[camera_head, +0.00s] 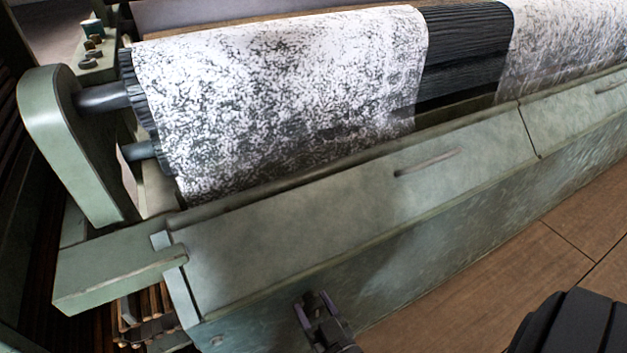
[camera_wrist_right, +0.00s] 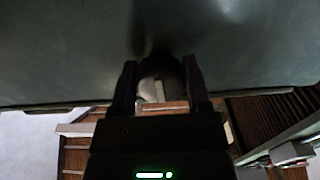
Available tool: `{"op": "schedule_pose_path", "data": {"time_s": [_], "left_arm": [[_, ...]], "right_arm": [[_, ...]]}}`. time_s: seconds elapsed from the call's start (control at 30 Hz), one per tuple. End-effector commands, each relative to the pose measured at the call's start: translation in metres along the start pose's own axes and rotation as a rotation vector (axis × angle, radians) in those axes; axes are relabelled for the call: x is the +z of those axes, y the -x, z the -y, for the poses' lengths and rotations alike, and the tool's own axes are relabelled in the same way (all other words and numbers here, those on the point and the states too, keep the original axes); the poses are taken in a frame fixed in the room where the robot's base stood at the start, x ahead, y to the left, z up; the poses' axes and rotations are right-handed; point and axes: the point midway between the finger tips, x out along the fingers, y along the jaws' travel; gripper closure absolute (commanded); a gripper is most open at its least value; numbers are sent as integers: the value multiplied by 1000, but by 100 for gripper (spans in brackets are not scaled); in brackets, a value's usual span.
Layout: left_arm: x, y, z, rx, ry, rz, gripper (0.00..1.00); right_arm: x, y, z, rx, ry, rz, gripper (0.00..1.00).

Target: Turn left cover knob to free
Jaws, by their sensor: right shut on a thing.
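The long green cover (camera_head: 330,215) runs along the front of the machine, with a slot-like handle on its sloped top. My right gripper (camera_head: 316,300) is at the cover's lower front face, left of the middle of the head view. In the right wrist view the gripper (camera_wrist_right: 162,85) has its two fingers on either side of a dark round knob (camera_wrist_right: 158,68) with a pale bar, and is shut on it. The knob is hidden in the head view, so its turn angle cannot be told there. My left gripper is not in view.
A roller with white speckled cloth (camera_head: 280,90) lies behind the cover. A green end frame (camera_head: 70,140) and a bracket (camera_head: 120,280) stand at the left.

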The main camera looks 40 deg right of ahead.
Motion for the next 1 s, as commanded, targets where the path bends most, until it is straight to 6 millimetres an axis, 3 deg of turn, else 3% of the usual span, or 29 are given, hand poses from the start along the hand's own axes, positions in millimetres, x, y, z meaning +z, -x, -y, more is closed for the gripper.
{"op": "schedule_pose_path", "data": {"time_s": [0.03, 0.27, 0.67, 1.0], "left_arm": [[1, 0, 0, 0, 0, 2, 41], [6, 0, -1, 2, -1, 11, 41], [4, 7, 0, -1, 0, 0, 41], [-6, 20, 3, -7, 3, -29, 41]], "right_arm": [[0, 0, 0, 0, 0, 0, 51], [0, 0, 0, 0, 0, 0, 97], [-2, 0, 0, 1, 96, -1, 98], [-2, 0, 0, 2, 388, -1, 98]]}}
